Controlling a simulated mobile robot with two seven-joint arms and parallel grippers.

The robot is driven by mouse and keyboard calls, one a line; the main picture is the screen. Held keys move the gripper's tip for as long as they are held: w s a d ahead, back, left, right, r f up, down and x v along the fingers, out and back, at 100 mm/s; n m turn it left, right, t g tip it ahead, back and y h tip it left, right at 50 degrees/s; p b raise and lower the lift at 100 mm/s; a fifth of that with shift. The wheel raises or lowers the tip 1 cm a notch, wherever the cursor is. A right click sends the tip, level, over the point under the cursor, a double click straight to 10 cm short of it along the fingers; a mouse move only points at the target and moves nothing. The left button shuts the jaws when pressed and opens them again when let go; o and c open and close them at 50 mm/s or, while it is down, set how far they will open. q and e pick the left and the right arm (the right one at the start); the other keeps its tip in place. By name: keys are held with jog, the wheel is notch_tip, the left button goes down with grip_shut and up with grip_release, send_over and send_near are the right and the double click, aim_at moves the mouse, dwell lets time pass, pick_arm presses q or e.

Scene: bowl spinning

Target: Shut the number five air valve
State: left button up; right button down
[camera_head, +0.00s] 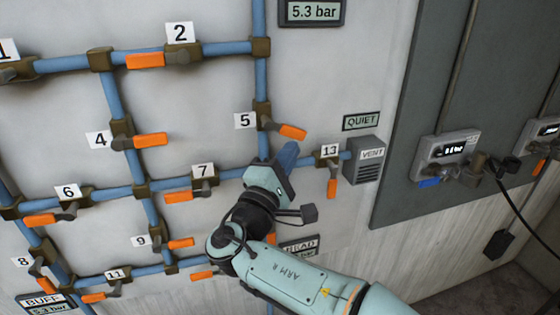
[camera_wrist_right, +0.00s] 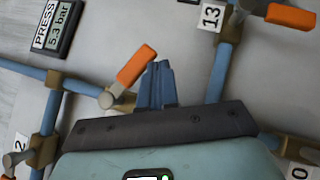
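The number five valve (camera_head: 264,117) sits on a vertical blue pipe, left of the QUIET plate, with its "5" label at its left. Its orange handle (camera_head: 292,132) points right and slightly down, mostly across the pipe. In the right wrist view this handle (camera_wrist_right: 137,65) lies just left of my fingers. My right gripper (camera_head: 288,156) is just below the handle; its blue fingers (camera_wrist_right: 157,85) are together with nothing between them. I cannot tell whether they touch the handle. My left gripper is not in view.
Valve 13 (camera_head: 328,160), its handle hanging down, and the grey VENT box (camera_head: 366,160) are close right of my gripper. Valve 7 (camera_head: 200,183) is to the left. The 5.3 bar display (camera_head: 312,12) is above. Wall between valves 4 and 5 is clear.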

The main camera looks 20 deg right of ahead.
jog(key=shift+d+r, duration=0.95)
jog(key=shift+d, duration=0.15)
